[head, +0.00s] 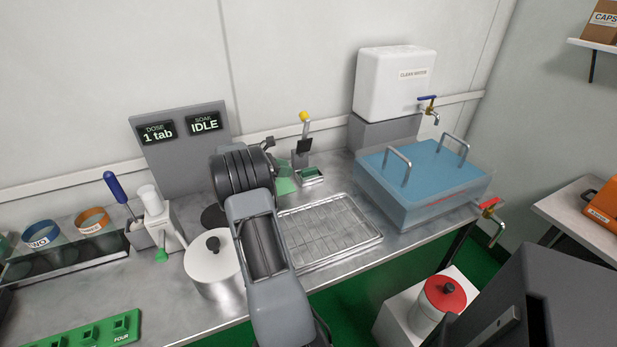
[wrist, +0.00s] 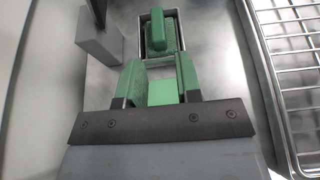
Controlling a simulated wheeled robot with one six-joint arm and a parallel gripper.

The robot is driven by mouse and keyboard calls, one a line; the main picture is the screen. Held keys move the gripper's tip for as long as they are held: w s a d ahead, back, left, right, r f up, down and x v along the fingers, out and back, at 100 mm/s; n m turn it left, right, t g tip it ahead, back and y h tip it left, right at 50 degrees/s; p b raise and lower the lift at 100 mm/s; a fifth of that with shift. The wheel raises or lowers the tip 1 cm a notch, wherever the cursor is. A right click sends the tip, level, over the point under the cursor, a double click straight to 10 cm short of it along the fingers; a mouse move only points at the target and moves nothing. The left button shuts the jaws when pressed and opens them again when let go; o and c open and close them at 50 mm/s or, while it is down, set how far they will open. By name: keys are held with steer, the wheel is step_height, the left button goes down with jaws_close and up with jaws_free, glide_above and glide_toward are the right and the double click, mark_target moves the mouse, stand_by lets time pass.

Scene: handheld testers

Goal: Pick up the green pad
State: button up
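A green pad (wrist: 158,32) with a raised grip sits in a small metal-rimmed tray (wrist: 171,12), just beyond my fingertips in the wrist view. In the head view the tray (head: 313,182) stands at the back of the counter, and a little green shows in it. My gripper (wrist: 158,64) has green fingers, which are apart with the pad beyond them, not between them. A flat bright green patch (wrist: 162,92) shows between the fingers nearer the wrist; I cannot tell what it is. In the head view my gripper (head: 284,178) is partly hidden by my arm.
A wire rack tray (head: 330,230) lies close on the right. A yellow-knobbed lever (head: 304,118) stands behind the pad's tray. A blue water bath (head: 425,175) is further right. A lidded pot (head: 212,262) stands to the left of my arm.

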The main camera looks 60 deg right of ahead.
mark_target(303, 170)
steer(key=shift+b+x, duration=0.35)
steer(key=shift+x, duration=2.9)
steer(key=shift+w+f, duration=0.15)
steer(key=shift+c, duration=0.3)
jaws_close()
